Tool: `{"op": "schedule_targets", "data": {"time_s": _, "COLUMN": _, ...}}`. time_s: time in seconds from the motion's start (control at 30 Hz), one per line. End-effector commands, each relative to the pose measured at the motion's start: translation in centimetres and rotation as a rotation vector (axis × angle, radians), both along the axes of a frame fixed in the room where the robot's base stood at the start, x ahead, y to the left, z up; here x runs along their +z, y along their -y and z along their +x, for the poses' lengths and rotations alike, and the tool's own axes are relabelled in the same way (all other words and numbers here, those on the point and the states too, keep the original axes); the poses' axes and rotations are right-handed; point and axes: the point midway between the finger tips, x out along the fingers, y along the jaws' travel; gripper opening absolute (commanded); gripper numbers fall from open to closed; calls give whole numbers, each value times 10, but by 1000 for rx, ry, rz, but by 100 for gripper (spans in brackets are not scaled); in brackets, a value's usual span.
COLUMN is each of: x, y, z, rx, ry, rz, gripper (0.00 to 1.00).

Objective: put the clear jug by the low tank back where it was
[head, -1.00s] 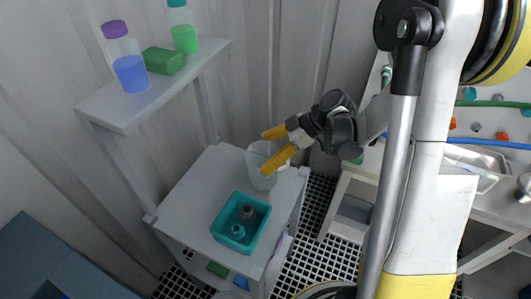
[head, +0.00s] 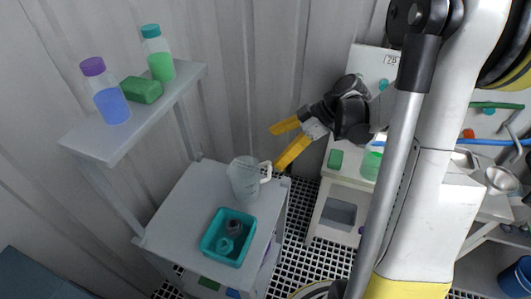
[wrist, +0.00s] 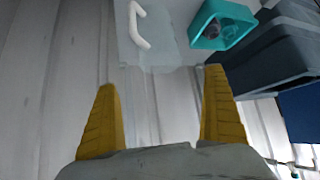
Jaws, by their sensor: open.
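The clear jug (head: 243,181) stands upright on the grey stand's top (head: 185,212), behind the teal tray (head: 207,246). Its pale handle faces right, toward my gripper. My gripper (head: 277,149) is open and empty, above and to the right of the jug, with a gap between its yellow fingers and the handle. In the wrist view, the jug's white handle (wrist: 138,25) shows beyond the fingertips of my gripper (wrist: 161,78), and nothing lies between the fingers. I cannot tell which thing is the low tank.
The teal tray holds small dark and teal parts. A shelf (head: 90,148) above left carries a purple-capped bottle (head: 110,103), a green block (head: 139,90) and a green-capped bottle (head: 160,66). A bench with a sink stands right. The stand's front left is clear.

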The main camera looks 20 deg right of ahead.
Motion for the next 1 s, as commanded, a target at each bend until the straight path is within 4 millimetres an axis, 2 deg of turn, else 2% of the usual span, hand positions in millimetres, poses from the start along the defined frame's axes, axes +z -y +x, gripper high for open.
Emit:
{"op": "schedule_targets", "data": {"time_s": 0.13, "x": 13, "y": -13, "z": -6, "rx": -71, "ry": -66, "rz": -32, "gripper": 100}}
{"op": "schedule_targets", "data": {"time_s": 0.23, "x": 26, "y": -29, "z": -15, "rx": -183, "ry": -147, "rz": -78, "gripper": 100}}
{"op": "schedule_targets", "data": {"time_s": 0.5, "x": 59, "y": -65, "z": -58, "rx": -581, "ry": -280, "rz": -200, "gripper": 100}}
{"op": "schedule_targets", "data": {"time_s": 0.8, "x": 82, "y": -80, "z": -108, "rx": -985, "ry": -226, "rz": -191, "gripper": 100}}
{"op": "schedule_targets", "data": {"time_s": 1.0, "x": 89, "y": -83, "z": -125, "rx": -1128, "ry": -167, "rz": -125, "gripper": 100}}
